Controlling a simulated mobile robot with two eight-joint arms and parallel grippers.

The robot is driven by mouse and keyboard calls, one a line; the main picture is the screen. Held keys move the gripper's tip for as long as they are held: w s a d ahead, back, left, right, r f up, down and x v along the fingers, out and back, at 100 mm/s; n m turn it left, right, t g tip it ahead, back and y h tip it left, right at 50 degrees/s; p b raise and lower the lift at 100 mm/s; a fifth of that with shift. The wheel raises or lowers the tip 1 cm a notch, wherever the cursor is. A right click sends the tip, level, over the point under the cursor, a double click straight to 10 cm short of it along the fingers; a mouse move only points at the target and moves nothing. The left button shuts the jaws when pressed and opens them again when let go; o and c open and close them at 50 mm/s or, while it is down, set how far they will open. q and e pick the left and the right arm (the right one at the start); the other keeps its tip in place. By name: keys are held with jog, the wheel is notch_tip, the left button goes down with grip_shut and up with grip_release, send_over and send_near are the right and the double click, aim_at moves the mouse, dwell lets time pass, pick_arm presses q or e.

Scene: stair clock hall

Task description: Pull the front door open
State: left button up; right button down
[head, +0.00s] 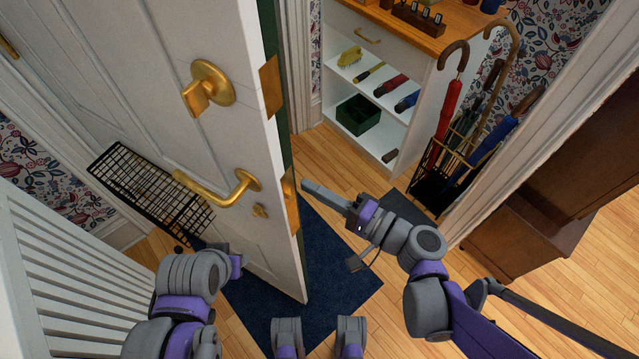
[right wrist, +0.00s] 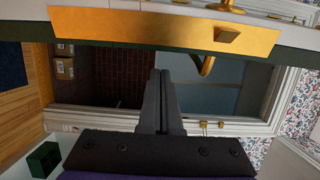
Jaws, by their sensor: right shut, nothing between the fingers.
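The white front door (head: 150,130) stands swung open in the head view, its dark green other face just showing along the edge. It carries a brass lever handle (head: 220,190) and a brass knob plate (head: 207,88) above it. My right gripper (head: 305,187) is shut and empty, its fingertips close to the door's free edge beside the lower brass edge plate (head: 290,200); I cannot tell whether they touch. In the right wrist view the shut fingers point below a brass plate (right wrist: 170,28) on the door edge. My left gripper (head: 237,264) is low beside the door, its fingers not distinguishable.
A white shelf cabinet (head: 395,45) with a wooden top and an umbrella stand (head: 440,175) stand to the right. A dark blue mat (head: 335,270) lies under the door. A black wire rack (head: 150,195) and a white slatted railing (head: 60,270) are at left.

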jog(key=shift+s, duration=0.1)
dwell(0.5)
jog(key=v, duration=1)
jog(key=shift+s+d, duration=0.25)
jog(key=shift+d, duration=0.05)
